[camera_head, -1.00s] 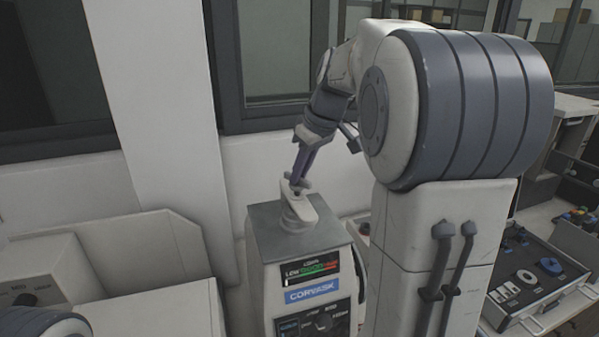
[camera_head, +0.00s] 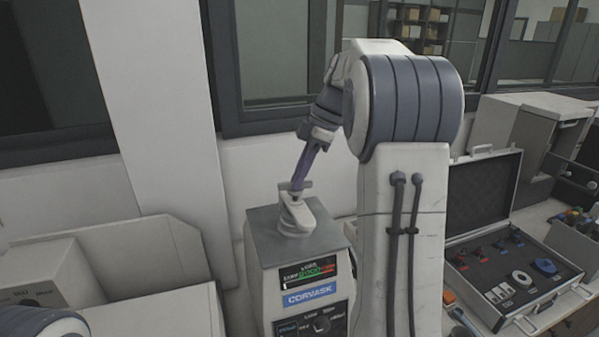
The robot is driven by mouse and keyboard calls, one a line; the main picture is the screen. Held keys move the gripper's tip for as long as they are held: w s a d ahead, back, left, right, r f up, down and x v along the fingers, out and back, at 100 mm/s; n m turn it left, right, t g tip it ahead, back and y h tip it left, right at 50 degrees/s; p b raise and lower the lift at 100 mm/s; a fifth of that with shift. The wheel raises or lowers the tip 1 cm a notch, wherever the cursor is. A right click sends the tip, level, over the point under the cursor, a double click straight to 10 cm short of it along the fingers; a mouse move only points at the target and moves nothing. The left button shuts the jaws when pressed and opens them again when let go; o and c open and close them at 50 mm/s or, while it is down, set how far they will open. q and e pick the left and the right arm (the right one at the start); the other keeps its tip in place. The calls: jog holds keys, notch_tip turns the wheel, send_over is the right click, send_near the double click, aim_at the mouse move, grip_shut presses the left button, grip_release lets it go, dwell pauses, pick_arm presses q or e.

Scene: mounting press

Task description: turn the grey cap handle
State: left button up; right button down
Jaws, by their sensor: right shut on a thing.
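The mounting press is a light box with a grey top plate (camera_head: 265,238), a lit display and a blue label on its front. The grey cap handle (camera_head: 296,216) sits on the top plate as a pale bar on a round cap. My right gripper (camera_head: 296,191) reaches down from the upper right and is shut on a small upright part at the handle's far end. The fingertips are small and partly hidden there. My left gripper is not in view; only a bit of my left arm shows at the lower left corner.
An open black case (camera_head: 517,275) with several small parts in foam lies on the bench at right. A grey-white machine (camera_head: 115,262) stands left of the press. A wall and window frame are close behind.

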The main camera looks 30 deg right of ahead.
jog(key=shift+w+n+g, duration=0.1)
jog(key=shift+n+g, duration=0.2)
jog(key=shift+n, duration=0.4)
jog(key=c, duration=0.9)
grip_release()
jog(key=shift+d+r, duration=0.3)
jog(key=shift+r, duration=0.2)
jog(key=v, duration=0.9)
jog(key=shift+d+r+p, duration=0.1)
jog(key=shift+r+p, duration=0.1)
jog(key=shift+p, duration=0.15)
